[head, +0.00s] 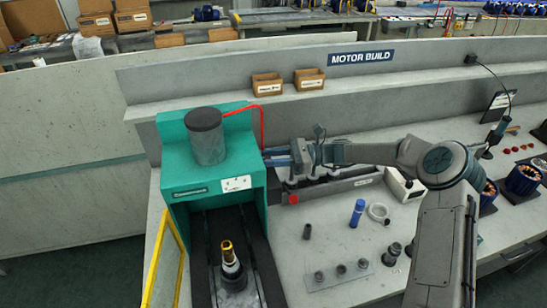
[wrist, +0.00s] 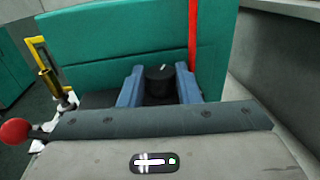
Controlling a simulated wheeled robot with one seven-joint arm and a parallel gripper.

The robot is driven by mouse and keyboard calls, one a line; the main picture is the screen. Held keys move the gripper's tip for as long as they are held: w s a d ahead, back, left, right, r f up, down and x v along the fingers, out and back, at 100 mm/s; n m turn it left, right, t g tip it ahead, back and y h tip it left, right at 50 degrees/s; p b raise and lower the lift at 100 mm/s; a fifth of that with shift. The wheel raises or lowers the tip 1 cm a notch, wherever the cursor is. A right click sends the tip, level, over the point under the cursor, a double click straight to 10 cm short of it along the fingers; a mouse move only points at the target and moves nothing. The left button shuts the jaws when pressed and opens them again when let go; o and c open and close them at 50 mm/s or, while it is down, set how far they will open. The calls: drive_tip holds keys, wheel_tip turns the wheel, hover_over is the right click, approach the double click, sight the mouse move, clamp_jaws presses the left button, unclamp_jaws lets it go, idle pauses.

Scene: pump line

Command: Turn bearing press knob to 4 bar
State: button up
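The teal bearing press (head: 185,185) stands at the left end of the bench, with a grey cylinder on top. In the wrist view, the black knob (wrist: 160,82) has a short white mark on its top and sits in front of the teal panel (wrist: 110,45). My gripper (head: 272,156) is at the press's right side. In the wrist view its blue fingers (wrist: 160,86) lie on both sides of the knob and appear to touch it. The knob is hidden in the head view. No bar scale or number is readable.
A red tube (head: 262,125) rises close to my fingers. A red ball handle (wrist: 15,132) shows at left in the wrist view. A dark part with a brass top (head: 230,260) stands in the press. A blue bottle (head: 357,212) and small metal parts stand on the bench.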

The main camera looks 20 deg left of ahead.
drive_tip(key=shift+t, duration=0.3)
drive_tip(key=shift+s+d+r+m+t+y, duration=0.1)
drive_tip(key=shift+m+t+y, duration=0.1)
drive_tip(key=shift+m+t, duration=0.25)
drive_tip(key=shift+s+m+t+y, duration=0.1)
drive_tip(key=shift+m+t+y, duration=0.1)
drive_tip(key=shift+m+t, duration=0.2)
drive_tip(key=shift+s+m+t+y+b, duration=0.15)
drive_tip(key=shift+m+t+b, duration=0.1)
drive_tip(key=shift+m+t, duration=0.75)
drive_tip(key=shift+m+t+y+b, duration=0.2)
drive_tip(key=shift+m+t, duration=0.25)
drive_tip(key=shift+t, duration=0.9)
drive_tip(key=o, duration=1)
drive_tip(key=shift+s, duration=0.1)
drive_tip(key=shift+g, duration=0.3)
